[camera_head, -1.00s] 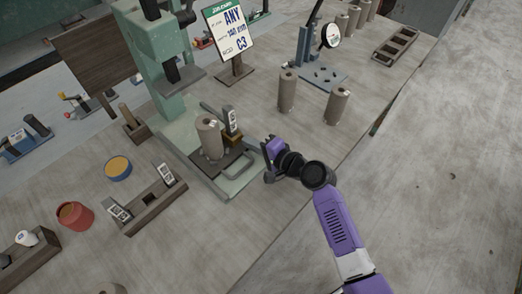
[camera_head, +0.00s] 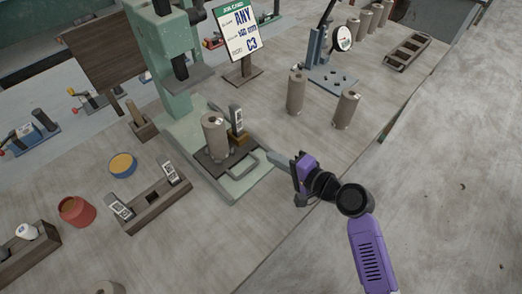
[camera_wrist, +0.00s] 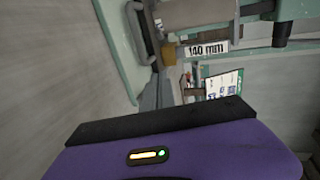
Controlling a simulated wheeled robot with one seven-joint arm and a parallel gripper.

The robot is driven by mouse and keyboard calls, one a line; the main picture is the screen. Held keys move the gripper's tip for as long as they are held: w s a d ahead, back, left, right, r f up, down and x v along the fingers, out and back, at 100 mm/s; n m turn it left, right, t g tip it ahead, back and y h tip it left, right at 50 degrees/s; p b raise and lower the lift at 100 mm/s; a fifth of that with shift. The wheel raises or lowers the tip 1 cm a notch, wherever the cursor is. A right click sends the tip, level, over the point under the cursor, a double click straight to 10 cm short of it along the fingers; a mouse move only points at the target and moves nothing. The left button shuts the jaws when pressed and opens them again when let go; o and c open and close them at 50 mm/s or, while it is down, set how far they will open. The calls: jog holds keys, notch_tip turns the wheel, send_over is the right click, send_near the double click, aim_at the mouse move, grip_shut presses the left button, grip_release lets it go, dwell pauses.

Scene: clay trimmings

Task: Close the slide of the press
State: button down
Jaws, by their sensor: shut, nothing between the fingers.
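The green press (camera_head: 165,40) stands on the bench. Its dark slide (camera_head: 212,169) sticks out over the pale green base, in front of the column, with a loop handle (camera_head: 246,166) facing my arm. A grey clay cylinder (camera_head: 214,139) stands upright on the slide, beside a labelled block (camera_head: 236,119). My gripper (camera_head: 277,158) is shut and empty, right of the handle and apparently apart from it. In the wrist view, the grey fingers (camera_wrist: 156,92) point toward the handle (camera_wrist: 141,34); a "140 mm" label (camera_wrist: 206,49) shows beyond.
Two clay cylinders (camera_head: 296,92) (camera_head: 346,110) stand to the right. The bench in front of the base is clear.

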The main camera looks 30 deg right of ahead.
aim_at(241, 143)
jog(key=s+b, duration=0.2)
jog(key=b, duration=0.1)
jog(key=s+f+b, duration=0.1)
jog(key=b, duration=0.1)
jog(key=shift+s+a+f+n, duration=0.1)
jog(key=shift+s+a+n, duration=0.15)
jog(key=shift+n, duration=0.05)
jog(key=s+r, duration=0.1)
jog(key=r+b, duration=0.1)
jog(key=r, duration=0.1)
jog(key=shift+s+d, duration=0.1)
jog(key=shift+s, duration=0.25)
jog(key=shift+r+m, duration=0.2)
jog(key=shift+m, duration=0.2)
jog(key=x, duration=0.4)
jog(key=p+x, duration=0.1)
jog(key=x, duration=0.4)
jog(key=r+x, duration=0.1)
jog(key=x, duration=0.3)
jog(key=shift+w, duration=0.55)
